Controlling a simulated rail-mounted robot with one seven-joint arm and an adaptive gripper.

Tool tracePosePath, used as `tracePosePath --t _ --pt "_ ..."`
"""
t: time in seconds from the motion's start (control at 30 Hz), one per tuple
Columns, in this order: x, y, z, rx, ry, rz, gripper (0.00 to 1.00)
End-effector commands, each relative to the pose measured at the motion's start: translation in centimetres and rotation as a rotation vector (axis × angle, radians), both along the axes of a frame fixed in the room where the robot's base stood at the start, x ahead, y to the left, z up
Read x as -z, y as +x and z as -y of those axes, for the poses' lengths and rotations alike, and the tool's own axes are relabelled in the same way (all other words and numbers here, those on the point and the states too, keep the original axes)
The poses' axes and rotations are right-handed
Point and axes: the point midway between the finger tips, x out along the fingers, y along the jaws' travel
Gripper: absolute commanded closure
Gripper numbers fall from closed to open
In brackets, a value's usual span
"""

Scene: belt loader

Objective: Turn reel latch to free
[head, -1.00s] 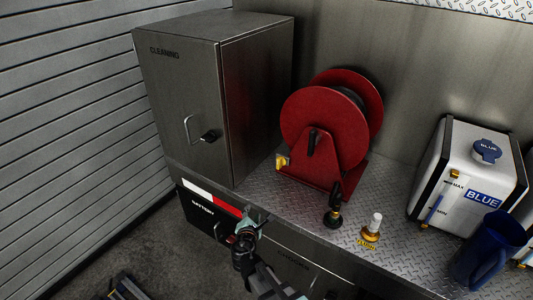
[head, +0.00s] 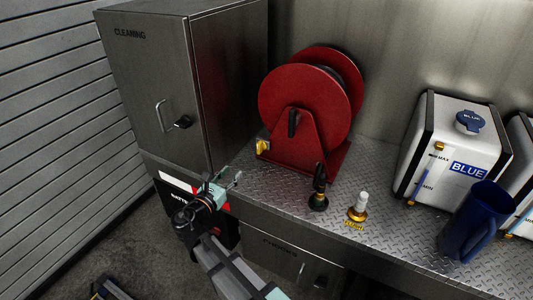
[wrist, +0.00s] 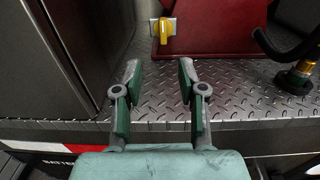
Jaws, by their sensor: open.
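The red hose reel (head: 305,98) stands on the diamond-plate shelf. A small yellow latch knob (head: 263,146) sits at the lower left of its base. In the wrist view the yellow latch (wrist: 166,31) is ahead of the fingers, near the top middle, on a light plate beside the red base. My gripper (head: 231,180) is open and empty at the shelf's front edge, short of the latch and apart from it. Its two fingers (wrist: 158,75) show spread apart in the wrist view, with bare plate between them.
A steel cabinet marked CLEANING (head: 185,85) stands close on the left. A black nozzle (head: 319,188) and a white-topped brass fitting (head: 357,208) stand right of the reel. A BLUE tank (head: 455,150) and blue jug (head: 474,222) are farther right. Bare shelf lies before the latch.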

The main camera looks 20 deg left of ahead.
Motion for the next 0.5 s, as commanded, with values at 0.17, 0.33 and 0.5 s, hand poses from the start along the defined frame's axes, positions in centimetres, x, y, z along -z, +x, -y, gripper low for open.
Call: tracePosePath --t 0.17,0.33,0.5 --pt "-0.2 0.3 -0.1 0.025 -0.014 0.003 0.59" --pt "-0.3 2.5 0.4 0.025 -0.015 0.002 0.59" --pt "-0.3 5.8 0.9 0.024 -0.014 0.003 0.59"
